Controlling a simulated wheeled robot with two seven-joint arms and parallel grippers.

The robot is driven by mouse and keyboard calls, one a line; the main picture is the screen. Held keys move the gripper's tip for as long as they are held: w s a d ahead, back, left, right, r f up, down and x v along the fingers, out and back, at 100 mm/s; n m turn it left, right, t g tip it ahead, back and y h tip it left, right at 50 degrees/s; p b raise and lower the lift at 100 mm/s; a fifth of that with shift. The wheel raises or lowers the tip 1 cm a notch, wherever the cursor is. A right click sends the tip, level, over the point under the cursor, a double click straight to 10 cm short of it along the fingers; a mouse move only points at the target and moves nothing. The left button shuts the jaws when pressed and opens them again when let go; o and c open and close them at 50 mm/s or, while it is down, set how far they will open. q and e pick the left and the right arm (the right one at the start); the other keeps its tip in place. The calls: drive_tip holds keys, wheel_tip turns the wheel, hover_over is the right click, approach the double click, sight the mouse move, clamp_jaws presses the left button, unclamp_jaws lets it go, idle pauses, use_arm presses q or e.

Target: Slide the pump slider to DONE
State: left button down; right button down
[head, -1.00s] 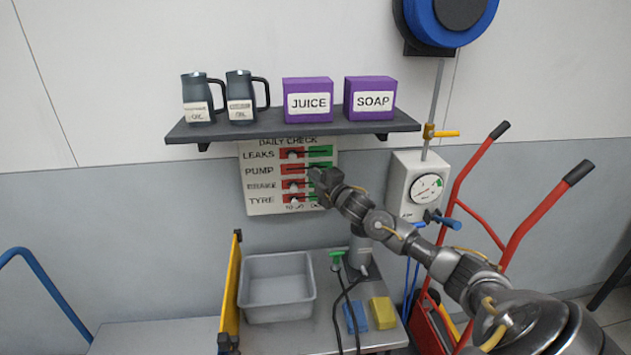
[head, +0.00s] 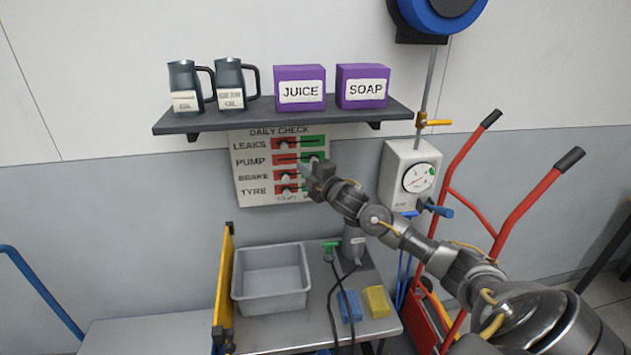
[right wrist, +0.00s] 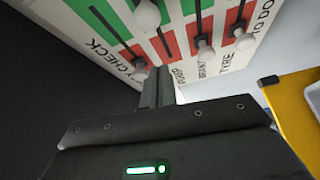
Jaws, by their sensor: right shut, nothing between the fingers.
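The daily check board (head: 240,190) hangs on the wall under the shelf, with LEAKS, PUMP, BRAKE and TYRE rows, each red on the left and green on the right. The pump slider's white knob (head: 313,158) is on the green side; whether it is at the slot's end I cannot tell. It also shows in the right wrist view (right wrist: 147,16). The leaks (head: 284,146), brake (head: 286,175) and tyre (head: 286,188) knobs are on red. My right gripper (head: 304,168) is shut and empty, just below the pump knob. My left gripper is out of view.
The shelf (head: 290,116) juts out above the board, holding two jugs, the JUICE box (head: 300,90) and the SOAP box (head: 362,87). A gauge box (head: 410,170) and red hand truck (head: 520,220) stand right. A grey bin (head: 270,280) sits below on a bench.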

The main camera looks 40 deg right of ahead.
drive_tip(key=s+b, duration=0.2)
drive_tip(key=s, duration=0.6)
drive_tip(key=shift+f, duration=0.2)
drive_tip(key=shift+d, duration=0.1)
